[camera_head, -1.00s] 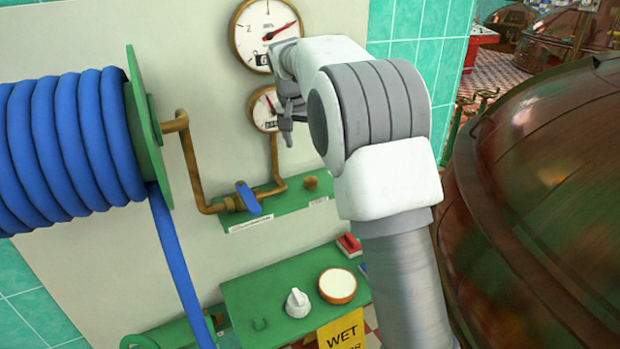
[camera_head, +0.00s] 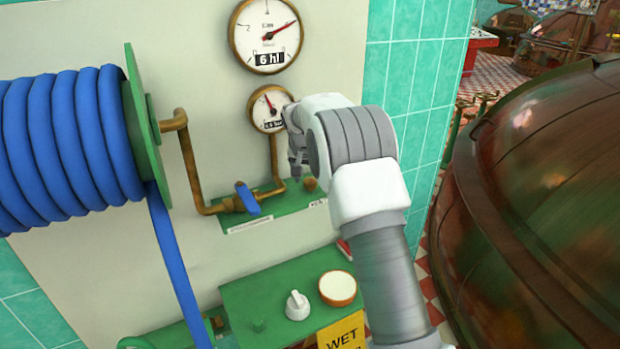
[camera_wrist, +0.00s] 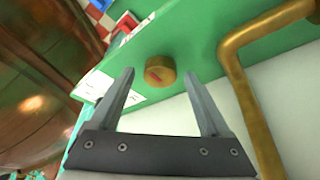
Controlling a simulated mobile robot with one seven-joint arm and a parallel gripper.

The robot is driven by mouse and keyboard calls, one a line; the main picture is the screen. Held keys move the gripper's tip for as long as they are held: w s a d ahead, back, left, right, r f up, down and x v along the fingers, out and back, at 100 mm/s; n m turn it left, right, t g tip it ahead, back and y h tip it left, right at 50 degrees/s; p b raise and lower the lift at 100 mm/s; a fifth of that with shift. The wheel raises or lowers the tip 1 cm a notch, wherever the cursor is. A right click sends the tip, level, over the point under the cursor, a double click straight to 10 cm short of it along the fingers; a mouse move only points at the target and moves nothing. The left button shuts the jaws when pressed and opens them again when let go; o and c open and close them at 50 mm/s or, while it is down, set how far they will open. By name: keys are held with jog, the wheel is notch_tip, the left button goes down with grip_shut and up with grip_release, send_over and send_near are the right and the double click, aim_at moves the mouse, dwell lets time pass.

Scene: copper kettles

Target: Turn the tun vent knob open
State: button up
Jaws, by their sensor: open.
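A round brass knob (camera_head: 310,184) sits on the green shelf-like panel (camera_head: 285,203) below the gauges. I cannot read the label, so I cannot confirm this is the tun vent knob. My gripper (camera_head: 298,174) is open and empty, close to the knob. In the wrist view its two fingers (camera_wrist: 159,76) point toward the knob, which appears between and just beyond the tips. Contact is not visible.
A brass pipe (camera_head: 188,160) with a blue lever valve (camera_head: 247,198) is left of the knob. Two gauges (camera_head: 267,35) hang above. A blue hose reel (camera_head: 65,150) is at left. A copper vessel (camera_head: 540,200) stands right.

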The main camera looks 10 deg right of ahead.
grip_shut()
dwell(0.3)
jog(key=n, duration=0.2)
jog(key=n+y+p, duration=0.1)
jog(key=n, duration=0.1)
jog(key=n+y, duration=0.1)
jog(key=shift+d+r+n+t+p, duration=0.1)
jog(key=shift+d+n+t+p, duration=0.2)
jog(key=shift+n+p, duration=0.1)
jog(key=n+y+p, duration=0.2)
jog(key=n, duration=0.3)
jog(key=shift+n, duration=0.4)
jog(key=shift+n+g, duration=0.3)
jog(key=shift+g, duration=0.2)
grip_release()
